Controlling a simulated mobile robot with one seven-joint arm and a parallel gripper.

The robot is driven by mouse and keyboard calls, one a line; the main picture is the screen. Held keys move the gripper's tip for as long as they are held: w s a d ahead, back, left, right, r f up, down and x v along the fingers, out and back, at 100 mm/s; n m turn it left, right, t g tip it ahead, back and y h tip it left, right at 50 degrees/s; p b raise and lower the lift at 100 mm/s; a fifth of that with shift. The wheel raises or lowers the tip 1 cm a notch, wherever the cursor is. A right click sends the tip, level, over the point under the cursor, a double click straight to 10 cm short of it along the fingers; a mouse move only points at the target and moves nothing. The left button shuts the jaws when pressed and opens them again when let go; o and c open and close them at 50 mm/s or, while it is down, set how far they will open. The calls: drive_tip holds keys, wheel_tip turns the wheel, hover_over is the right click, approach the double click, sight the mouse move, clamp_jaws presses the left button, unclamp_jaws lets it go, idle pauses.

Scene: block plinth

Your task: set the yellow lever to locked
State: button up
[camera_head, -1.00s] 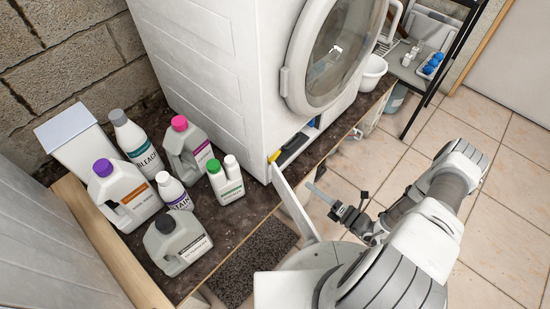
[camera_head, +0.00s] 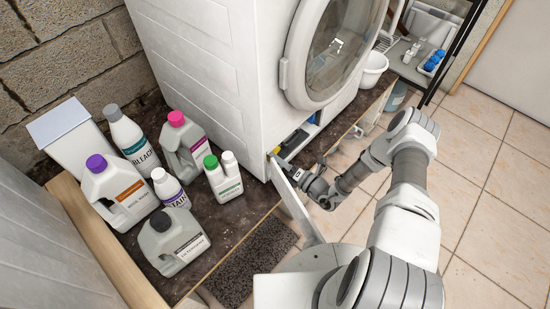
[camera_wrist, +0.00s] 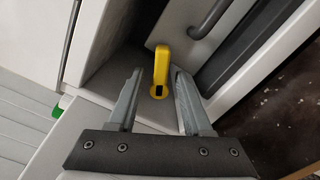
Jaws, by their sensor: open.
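The yellow lever (camera_wrist: 161,68) stands between and just beyond the fingertips of my gripper (camera_wrist: 155,82) in the wrist view. Its long end points away from my gripper, and a dark slot shows at its near end. My gripper is open, with one finger on each side of the lever's line; I cannot tell whether either finger touches it. In the head view a bit of yellow (camera_head: 275,151) shows at the recess low on the white washing machine (camera_head: 215,85), and my gripper (camera_head: 290,169) is at that recess. The lever there is mostly hidden.
An open white flap (camera_head: 296,207) hangs from the machine's lower front, close to my gripper. Several bottles, including a green-capped one (camera_head: 223,180), stand on the plinth to the left. A grey hose or handle (camera_wrist: 210,18) runs near the lever. Tiled floor (camera_head: 485,190) is free at right.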

clamp_jaws()
idle(0.3)
drive_tip(key=shift+f+m+b, duration=0.2)
drive_tip(key=shift+m+b, duration=0.2)
drive_tip(key=shift+m, duration=0.3)
drive_tip(key=shift+f+m+b, duration=0.1)
drive_tip(key=shift+m+b, duration=0.35)
drive_tip(key=shift+m, duration=1.25)
unclamp_jaws()
